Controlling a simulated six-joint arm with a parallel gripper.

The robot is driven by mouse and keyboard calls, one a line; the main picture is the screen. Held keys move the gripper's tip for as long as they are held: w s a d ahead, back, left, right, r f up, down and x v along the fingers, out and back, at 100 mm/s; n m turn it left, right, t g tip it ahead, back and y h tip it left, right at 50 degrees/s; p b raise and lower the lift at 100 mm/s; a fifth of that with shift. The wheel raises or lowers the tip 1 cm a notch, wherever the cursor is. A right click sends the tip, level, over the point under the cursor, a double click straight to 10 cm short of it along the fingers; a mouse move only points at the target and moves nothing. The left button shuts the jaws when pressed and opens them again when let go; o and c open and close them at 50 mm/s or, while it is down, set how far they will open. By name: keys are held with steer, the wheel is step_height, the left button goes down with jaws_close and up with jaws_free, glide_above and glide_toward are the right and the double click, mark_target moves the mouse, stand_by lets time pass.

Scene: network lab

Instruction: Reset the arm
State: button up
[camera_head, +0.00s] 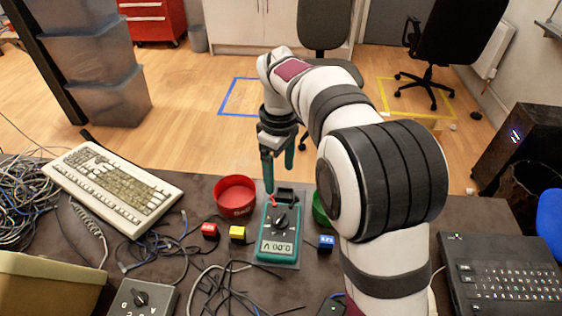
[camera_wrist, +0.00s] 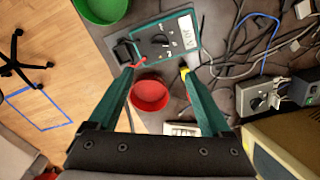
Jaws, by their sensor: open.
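My gripper (camera_head: 279,180) hangs fingers-down from my arm over the far edge of the desk, beyond the multimeter. Its two green fingers stand apart with nothing between them; they also show wide apart in the wrist view (camera_wrist: 158,74). The teal multimeter (camera_head: 280,238) lies on a grey mat, its display reading 0.00 V. It shows at the top of the wrist view (camera_wrist: 170,38).
A red bowl (camera_head: 236,194) stands left of the multimeter. A green bowl (camera_head: 320,208) is partly hidden by my arm. Red (camera_head: 209,230), yellow (camera_head: 237,233) and blue (camera_head: 326,243) blocks lie nearby.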

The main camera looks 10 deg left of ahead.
steer(key=s+d+r+m, duration=0.4)
steer(key=s+d+m, duration=0.25)
steer(key=s, duration=0.25)
steer(key=s+d+f+m+y, duration=0.1)
steer(key=s+d+f+m, duration=0.1)
steer(key=s+m, duration=0.4)
steer(key=s+d+f+m, duration=0.2)
steer(key=s+m, duration=0.4)
steer(key=s, duration=0.8)
steer(key=shift+d+y, duration=0.4)
steer(key=shift+d, duration=0.45)
